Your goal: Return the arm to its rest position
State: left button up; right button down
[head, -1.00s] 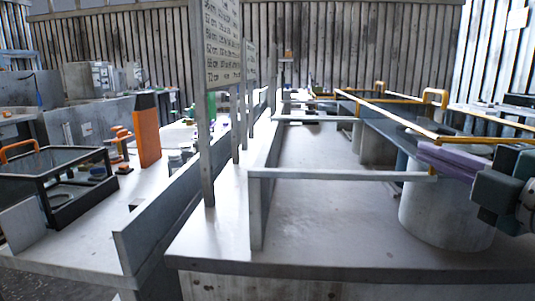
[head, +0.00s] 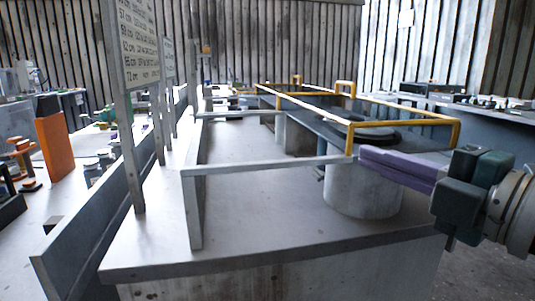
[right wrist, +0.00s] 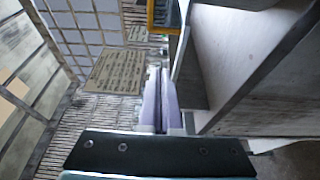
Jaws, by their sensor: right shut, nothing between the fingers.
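My right gripper (head: 362,158) comes in from the right in the head view, its long purple fingers pointing left. The fingers lie together, shut and empty, in front of the yellow rail and by the top of a grey cylinder (head: 362,190). In the right wrist view the two purple fingers of my right gripper (right wrist: 157,75) also show side by side with nothing held. My left gripper is not in view.
A grey bench (head: 260,215) with a low divider fills the middle. A yellow-framed platform (head: 405,118) stands behind my right gripper. Sign boards (head: 137,45) on posts rise at left. An orange block (head: 53,135) stands on the left table.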

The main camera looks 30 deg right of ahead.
jog(key=shift+s+r, duration=0.1)
jog(key=shift+s, duration=0.35)
jog(key=s+a+r+m+g+p, duration=0.2)
jog(key=s+a+m+g+p, duration=0.9)
jog(key=s+m+g+p, duration=0.7)
notch_tip(320, 180, up, 35)
jog(key=w+n+t+p, duration=0.1)
jog(key=t+p, duration=0.2)
jog(key=p, duration=3.3)
jog(key=shift+w+t+h, duration=0.3)
jog(key=shift+w+h, duration=0.1)
